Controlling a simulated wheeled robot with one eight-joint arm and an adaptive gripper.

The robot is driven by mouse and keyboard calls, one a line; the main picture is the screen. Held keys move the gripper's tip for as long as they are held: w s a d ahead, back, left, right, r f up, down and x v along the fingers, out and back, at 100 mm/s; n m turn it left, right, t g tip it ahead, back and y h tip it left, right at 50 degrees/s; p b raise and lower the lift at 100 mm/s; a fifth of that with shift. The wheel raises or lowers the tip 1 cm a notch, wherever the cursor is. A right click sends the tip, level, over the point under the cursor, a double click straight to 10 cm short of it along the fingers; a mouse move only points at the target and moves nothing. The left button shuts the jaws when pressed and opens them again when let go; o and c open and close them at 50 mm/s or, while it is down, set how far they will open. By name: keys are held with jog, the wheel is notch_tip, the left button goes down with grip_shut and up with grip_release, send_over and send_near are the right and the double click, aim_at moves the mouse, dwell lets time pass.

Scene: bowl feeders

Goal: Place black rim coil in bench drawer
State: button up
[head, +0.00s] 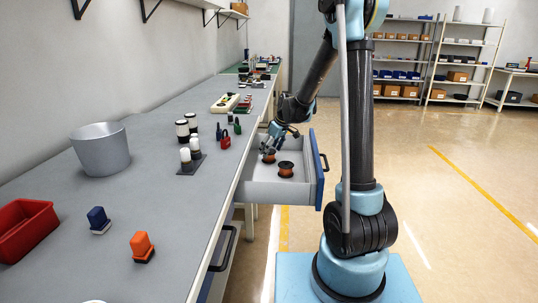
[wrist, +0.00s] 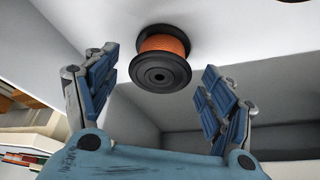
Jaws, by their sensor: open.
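The bench drawer (head: 262,191) is pulled open, with grey walls and a blue front. Two coils with black rims and copper-orange windings are inside it in the head view: one (head: 268,158) farther back below my gripper, and one (head: 286,169) nearer the blue front. My gripper (head: 273,147) is over the drawer, with its fingers open. In the wrist view a black rim coil (wrist: 160,68) is near the drawer floor between the spread fingertips, with a gap on each side. It appears to be the farther-back coil.
On the grey bench (head: 160,235) are a metal bucket (head: 101,150), a red bin (head: 24,229), a blue block (head: 98,218), an orange block (head: 141,245) and several black-and-white cylinders. Padlocks (head: 225,139) stand near the drawer side.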

jog(key=v, duration=0.9)
jog(key=shift+d+r, duration=0.15)
jog(key=shift+r, duration=0.2)
jog(key=shift+s, duration=0.1)
